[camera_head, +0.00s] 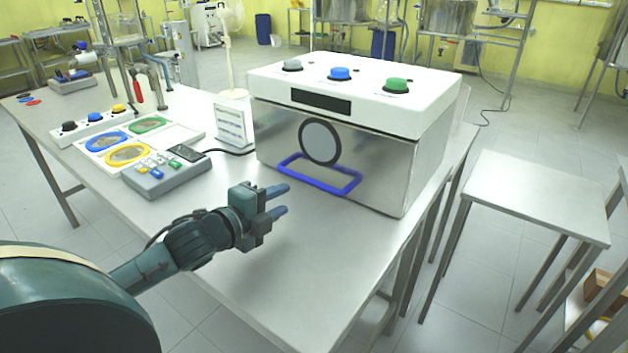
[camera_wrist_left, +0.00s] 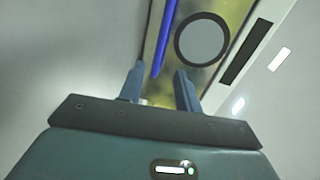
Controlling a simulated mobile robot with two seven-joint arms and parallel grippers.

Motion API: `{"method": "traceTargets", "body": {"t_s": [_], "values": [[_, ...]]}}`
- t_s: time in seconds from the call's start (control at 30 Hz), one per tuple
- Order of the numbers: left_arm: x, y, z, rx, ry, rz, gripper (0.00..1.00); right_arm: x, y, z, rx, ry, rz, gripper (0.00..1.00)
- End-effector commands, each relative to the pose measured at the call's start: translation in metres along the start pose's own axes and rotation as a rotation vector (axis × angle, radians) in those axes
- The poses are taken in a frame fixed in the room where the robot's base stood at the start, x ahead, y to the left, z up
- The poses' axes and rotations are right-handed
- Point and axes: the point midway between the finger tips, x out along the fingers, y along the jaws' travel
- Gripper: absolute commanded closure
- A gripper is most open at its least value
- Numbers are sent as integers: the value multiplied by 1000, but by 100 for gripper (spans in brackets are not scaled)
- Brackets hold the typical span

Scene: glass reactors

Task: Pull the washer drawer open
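The washer (camera_head: 350,130) is a metal box with a white top, standing on the steel table. Its front has a round grey window (camera_head: 320,141) and a blue drawer handle (camera_head: 318,178) low down; the drawer looks shut. My left gripper (camera_head: 279,201) is in front of the handle, to its lower left, fingers apart and empty, not touching it. In the left wrist view the open fingers (camera_wrist_left: 160,85) point at the washer front, with the blue handle (camera_wrist_left: 163,42) between and beyond them and the round window (camera_wrist_left: 202,40) to the right. My right gripper is not in view.
A grey keypad device (camera_head: 165,176), a white tray with coloured rings (camera_head: 128,155) and a small white sign stand (camera_head: 234,125) are left of the washer. The table (camera_head: 290,275) is bare in front of the washer. A smaller metal table (camera_head: 538,196) stands at the right.

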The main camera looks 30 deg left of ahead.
Motion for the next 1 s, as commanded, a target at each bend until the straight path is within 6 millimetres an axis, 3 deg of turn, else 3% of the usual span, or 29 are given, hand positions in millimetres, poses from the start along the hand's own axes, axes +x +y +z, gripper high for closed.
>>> {"method": "traceTargets", "body": {"t_s": [0.27, 0.7, 1.0], "values": [[30, -2, 0, -2, -1, -4, 66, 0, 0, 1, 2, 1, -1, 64], [103, -1, 0, -3, -1, -2, 66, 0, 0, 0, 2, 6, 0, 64], [129, 0, 0, -2, 1, -1, 66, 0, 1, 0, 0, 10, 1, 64]]}}
